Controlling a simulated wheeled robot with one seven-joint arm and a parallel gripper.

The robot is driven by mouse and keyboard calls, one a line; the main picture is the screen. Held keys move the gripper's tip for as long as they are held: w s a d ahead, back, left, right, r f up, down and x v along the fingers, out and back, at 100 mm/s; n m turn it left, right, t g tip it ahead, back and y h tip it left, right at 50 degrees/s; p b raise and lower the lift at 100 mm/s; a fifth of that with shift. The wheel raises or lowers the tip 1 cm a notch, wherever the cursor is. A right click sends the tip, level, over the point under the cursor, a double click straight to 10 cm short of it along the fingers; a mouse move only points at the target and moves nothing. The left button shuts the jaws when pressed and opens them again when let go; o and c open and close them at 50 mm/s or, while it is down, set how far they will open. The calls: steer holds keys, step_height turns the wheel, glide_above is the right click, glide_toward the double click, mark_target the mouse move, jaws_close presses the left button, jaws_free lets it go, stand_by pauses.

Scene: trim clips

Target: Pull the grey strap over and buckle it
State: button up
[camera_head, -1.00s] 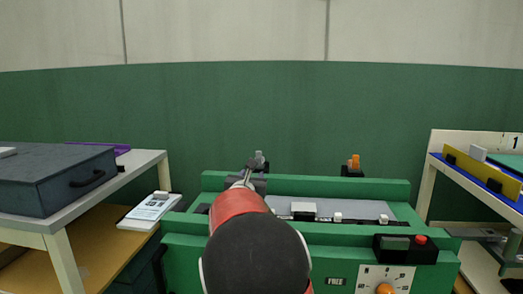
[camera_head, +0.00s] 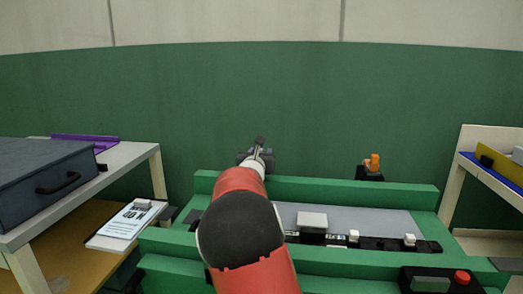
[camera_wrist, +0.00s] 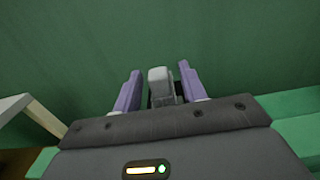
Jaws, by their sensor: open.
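My gripper (camera_wrist: 160,68) is open, with its two purple fingers standing either side of a grey upright piece (camera_wrist: 160,82). The piece has a rounded, blocky top and a dark base partly showing between the fingers. A gap shows on each side, so the fingers do not appear to grip it. I cannot tell whether this piece is the strap's end or a lever. In the head view my gripper (camera_head: 257,152) is at the back left of the green bench (camera_head: 330,187) and largely hides the grey piece. No strap or buckle can be made out clearly.
An orange lever (camera_head: 373,162) on a black base stands at the bench's back right. A grey panel (camera_head: 370,221) with small white blocks lies in the bench. A side table with a dark case (camera_head: 45,180) is left; a rack with a yellow rail (camera_head: 497,168) is right.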

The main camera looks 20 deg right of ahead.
steer(key=shift+x, duration=1.1)
steer(key=shift+c, duration=0.3)
jaws_close()
